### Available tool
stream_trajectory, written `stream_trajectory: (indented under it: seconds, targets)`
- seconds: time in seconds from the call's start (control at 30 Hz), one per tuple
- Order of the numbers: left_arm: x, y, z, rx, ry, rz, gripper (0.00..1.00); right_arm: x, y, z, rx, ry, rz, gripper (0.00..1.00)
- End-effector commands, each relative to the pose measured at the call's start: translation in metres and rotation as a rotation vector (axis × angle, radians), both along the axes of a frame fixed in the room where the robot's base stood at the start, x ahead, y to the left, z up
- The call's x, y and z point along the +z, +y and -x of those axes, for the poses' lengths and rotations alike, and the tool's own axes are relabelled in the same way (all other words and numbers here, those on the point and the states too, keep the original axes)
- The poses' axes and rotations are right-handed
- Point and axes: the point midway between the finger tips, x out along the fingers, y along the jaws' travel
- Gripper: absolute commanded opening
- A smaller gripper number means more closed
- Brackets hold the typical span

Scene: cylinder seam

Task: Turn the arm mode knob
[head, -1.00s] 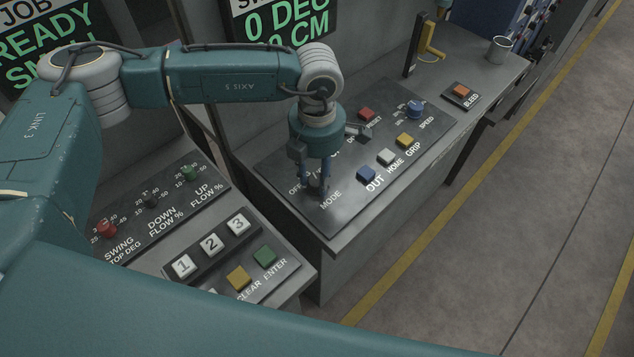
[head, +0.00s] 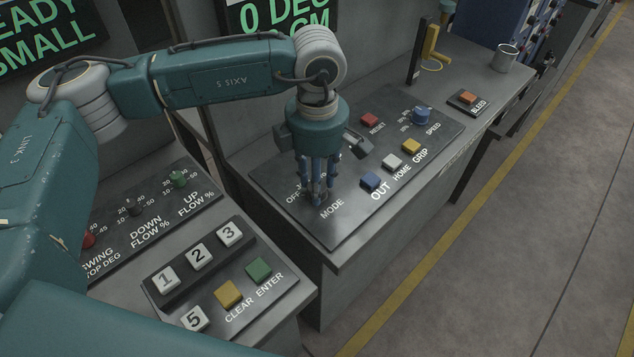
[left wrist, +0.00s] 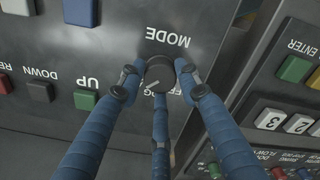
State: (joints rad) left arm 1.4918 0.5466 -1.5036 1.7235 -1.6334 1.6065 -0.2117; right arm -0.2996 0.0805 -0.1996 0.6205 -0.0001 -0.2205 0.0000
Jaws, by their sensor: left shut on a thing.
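The arm mode knob (left wrist: 160,73) is a dark round knob with a light pointer line, beside the MODE label on a dark panel (head: 345,225). In the left wrist view my left gripper's blue fingers surround the knob, with their tips shut on its sides. The knob's pointed-to setting cannot be read clearly. My right gripper is not in view.
Beside the knob are a blue OUT button (head: 373,181), white HOME button (head: 392,161), yellow GRIP button (head: 411,146), red RESET button (head: 370,119) and blue SPEED knob (head: 421,116). A number keypad (head: 199,256) is at the lower left. A metal cup (head: 505,58) stands far right.

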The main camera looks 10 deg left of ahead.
Motion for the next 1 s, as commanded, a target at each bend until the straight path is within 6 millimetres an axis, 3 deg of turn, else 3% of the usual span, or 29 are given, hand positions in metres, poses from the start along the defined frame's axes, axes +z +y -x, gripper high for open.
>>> stream_trajectory:
  seconds: [0.27, 0.3, 0.4, 0.77, 1.0]
  targets:
    - [0.001, 0.000, 0.000, -0.003, -0.001, 0.000, 0.07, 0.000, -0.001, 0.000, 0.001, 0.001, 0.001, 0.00]
    - [0.001, 0.000, 0.000, -0.003, -0.002, 0.000, 0.37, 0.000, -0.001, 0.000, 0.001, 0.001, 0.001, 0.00]
    - [0.001, 0.000, 0.000, -0.002, -0.001, 0.000, 0.52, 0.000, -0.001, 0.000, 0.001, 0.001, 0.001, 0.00]
    - [0.006, 0.000, 0.000, -0.001, -0.002, 0.000, 0.52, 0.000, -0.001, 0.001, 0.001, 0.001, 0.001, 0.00]
    - [0.050, -0.001, -0.001, -0.001, -0.005, 0.001, 0.52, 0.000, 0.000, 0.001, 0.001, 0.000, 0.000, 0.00]
